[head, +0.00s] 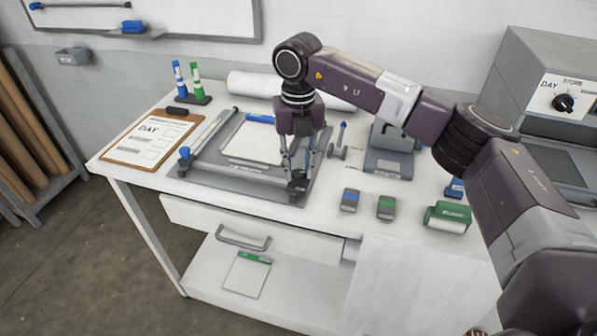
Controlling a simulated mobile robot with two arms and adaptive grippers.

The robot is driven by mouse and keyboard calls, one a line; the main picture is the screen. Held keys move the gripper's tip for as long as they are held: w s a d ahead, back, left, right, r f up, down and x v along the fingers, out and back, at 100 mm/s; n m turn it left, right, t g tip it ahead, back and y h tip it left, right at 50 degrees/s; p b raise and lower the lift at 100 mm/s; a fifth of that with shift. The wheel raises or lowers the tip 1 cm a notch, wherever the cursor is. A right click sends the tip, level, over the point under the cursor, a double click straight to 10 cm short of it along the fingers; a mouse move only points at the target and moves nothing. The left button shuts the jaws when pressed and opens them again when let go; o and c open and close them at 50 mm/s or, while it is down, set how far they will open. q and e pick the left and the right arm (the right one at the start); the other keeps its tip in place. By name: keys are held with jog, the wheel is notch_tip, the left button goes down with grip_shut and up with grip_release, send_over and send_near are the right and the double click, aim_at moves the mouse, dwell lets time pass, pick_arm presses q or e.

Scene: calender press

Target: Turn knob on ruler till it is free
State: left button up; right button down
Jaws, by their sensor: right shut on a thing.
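A grey board with a frame (210,187) lies on the white table, with a white sheet (256,142) on it. A grey ruler bar (240,175) runs along its front edge, with a blue knob (185,153) standing at its left end. My right gripper (298,176) reaches down from above to the ruler's right end. Its fingers are shut around a small knob there, which they mostly hide. Dark parts show at the fingertips. I cannot tell how far the knob is turned. My left gripper is not in view.
A clipboard (148,143) and marker stand (190,99) are on the left. A paper roll (262,86) lies behind. Blue-marked (350,200) and green-marked (386,207) blocks and a green-and-white item (447,218) sit to the right. A grey machine (545,85) stands far right.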

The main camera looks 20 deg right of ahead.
jog(key=n+b, duration=0.1)
jog(key=n, duration=0.1)
jog(key=shift+n, duration=0.4)
jog(key=n+b, duration=0.1)
jog(key=n, duration=0.2)
jog(key=shift+n, duration=0.3)
jog(key=n+b, duration=0.1)
jog(key=n, duration=0.5)
jog(key=shift+r, duration=0.1)
jog(key=c, duration=1.6)
grip_release()
